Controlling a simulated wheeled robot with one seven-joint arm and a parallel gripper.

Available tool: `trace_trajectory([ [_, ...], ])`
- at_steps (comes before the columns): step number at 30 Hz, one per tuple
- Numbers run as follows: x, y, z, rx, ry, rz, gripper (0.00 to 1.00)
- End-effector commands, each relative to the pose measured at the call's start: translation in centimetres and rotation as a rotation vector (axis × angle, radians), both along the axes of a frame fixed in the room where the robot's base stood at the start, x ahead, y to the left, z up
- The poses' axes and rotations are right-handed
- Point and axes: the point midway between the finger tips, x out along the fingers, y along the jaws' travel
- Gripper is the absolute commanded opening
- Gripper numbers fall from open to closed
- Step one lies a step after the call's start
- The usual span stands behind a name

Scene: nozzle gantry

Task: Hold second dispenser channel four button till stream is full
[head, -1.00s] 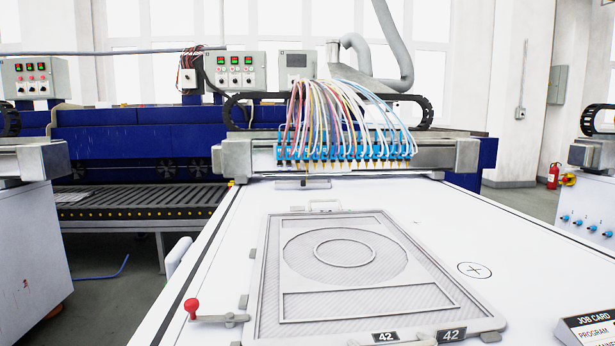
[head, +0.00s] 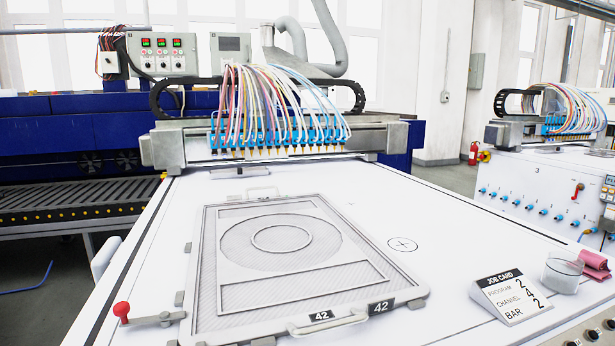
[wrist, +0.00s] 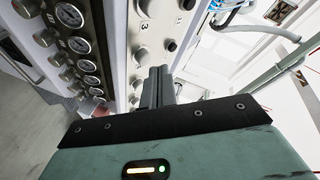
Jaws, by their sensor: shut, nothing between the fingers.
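In the wrist view my gripper (wrist: 156,84) is shut and empty. Its dark fingertips are close to a pale panel (wrist: 118,28) bearing knobs and dark round buttons; I cannot tell whether they touch it. A dark button (wrist: 172,46) lies just beyond and right of the fingertips. A numeral 3 shows on the panel; which button is channel four is unclear. In the head view the nozzle row (head: 280,138), with blue valves and coloured hoses, spans the white table (head: 160,240). No stream can be made out. My gripper is outside the head view.
A job card (head: 510,297) reads program 2, channel 4, bar 2. A clear cup (head: 562,272) and a pink cloth (head: 593,262) are beside it. A grey framed screen marked 42 (head: 205,300) lies on the table. Round gauges (wrist: 79,46) line the wrist view's left.

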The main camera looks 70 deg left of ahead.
Motion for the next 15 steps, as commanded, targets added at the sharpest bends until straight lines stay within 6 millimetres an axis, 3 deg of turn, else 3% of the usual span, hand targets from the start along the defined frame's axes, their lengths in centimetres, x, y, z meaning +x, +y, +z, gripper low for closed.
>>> trace_trajectory([
  [15,-0.05,-0.44,0.89,0.002,0.000,0.001,0.00],
])
